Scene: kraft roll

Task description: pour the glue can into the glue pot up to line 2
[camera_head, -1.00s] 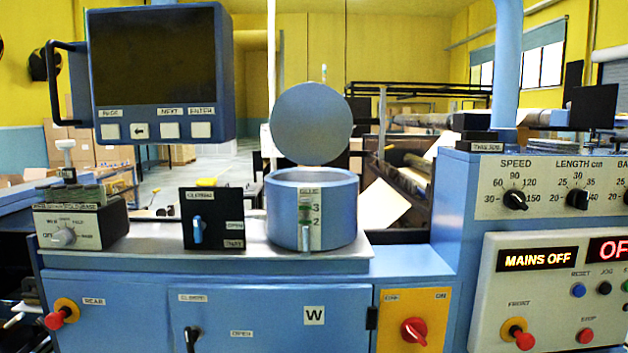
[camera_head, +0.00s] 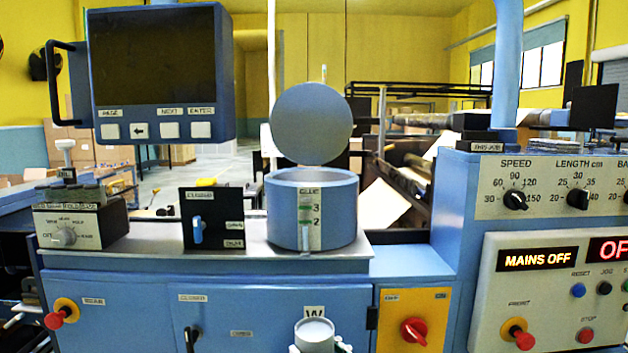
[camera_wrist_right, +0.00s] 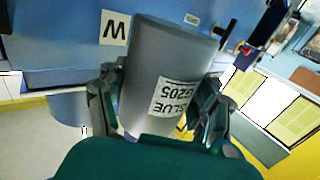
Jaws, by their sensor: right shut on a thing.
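The glue pot (camera_head: 285,215) is a blue round pot on the metal top of the machine. Its round lid (camera_head: 311,124) stands raised behind the opening. A gauge strip (camera_head: 309,215) on its front is marked GLUE, 3 and 2, with some green in it; the exact level is too small to read. The grey glue can (camera_head: 314,337) shows at the bottom edge of the head view, below and in front of the pot. My right gripper (camera_wrist_right: 160,88) is shut on the glue can (camera_wrist_right: 168,55), whose label reads GLUE G205. My left gripper is not in view.
A black panel with a blue lever (camera_head: 197,230) stands left of the pot. A hanging screen (camera_head: 155,60) is at the upper left. The control console (camera_head: 545,190) rises on the right. The metal top right of the pot is clear.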

